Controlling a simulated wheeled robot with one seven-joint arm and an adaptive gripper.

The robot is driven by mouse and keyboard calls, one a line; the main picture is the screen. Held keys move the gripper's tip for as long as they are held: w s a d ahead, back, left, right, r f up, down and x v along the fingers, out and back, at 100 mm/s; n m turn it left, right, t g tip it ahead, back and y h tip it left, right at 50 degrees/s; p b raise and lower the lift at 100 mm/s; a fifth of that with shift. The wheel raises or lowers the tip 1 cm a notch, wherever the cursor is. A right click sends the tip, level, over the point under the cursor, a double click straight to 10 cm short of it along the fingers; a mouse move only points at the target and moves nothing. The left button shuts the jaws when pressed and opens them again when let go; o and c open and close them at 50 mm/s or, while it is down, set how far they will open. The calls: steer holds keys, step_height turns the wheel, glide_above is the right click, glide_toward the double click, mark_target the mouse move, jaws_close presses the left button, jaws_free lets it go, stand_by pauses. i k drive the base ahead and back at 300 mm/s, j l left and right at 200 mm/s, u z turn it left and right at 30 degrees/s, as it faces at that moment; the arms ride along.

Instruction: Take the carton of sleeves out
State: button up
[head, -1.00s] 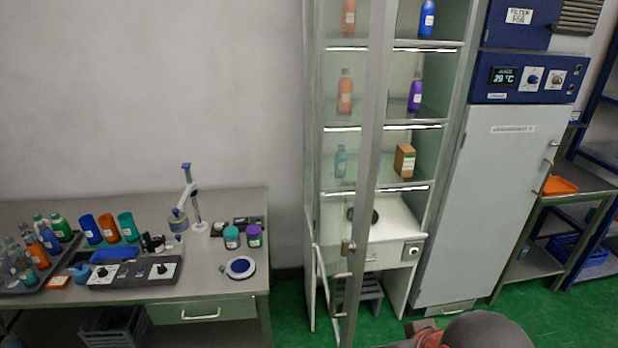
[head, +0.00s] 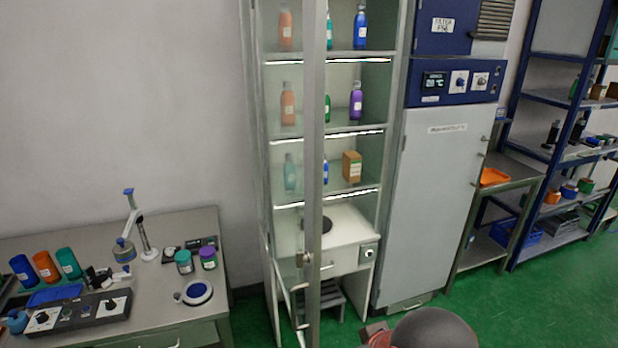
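A small brown carton (head: 352,167) with a green and white label stands upright on the lowest lit shelf of the tall glass cabinet (head: 384,128), at the right of that shelf. A small blue bottle and a teal bottle (head: 290,172) stand to its left. The cabinet's glass door stands partly open, and its grey frame edge (head: 312,150) crosses the shelves left of the carton. A rounded dark grey part with a red piece, probably of my arm, shows at the bottom edge. My gripper's fingers are not in view.
Left is a bench (head: 190,268) with bottles, a control box and a stand. Right of the cabinet are a grey oven-like unit (head: 428,200), a side table with an orange tray (head: 494,177) and a blue rack (head: 520,110). Green floor (head: 470,315) is clear in front.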

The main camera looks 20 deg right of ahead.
mark_target(351, 165)
steer(key=i+l, duration=0.2)
steer(key=l, duration=0.2)
steer(key=i+l+z, duration=0.1)
steer(key=l, duration=0.3)
steer(key=i+l, duration=0.25)
steer(key=l, duration=0.15)
steer(key=i+l+z, duration=0.1)
steer(key=l, duration=0.3)
steer(key=i+l+z, duration=0.15)
steer(key=i+l, duration=0.5)
steer(key=i+l+z, duration=0.1)
steer(key=i+l, duration=0.45)
steer(key=i, duration=0.3)
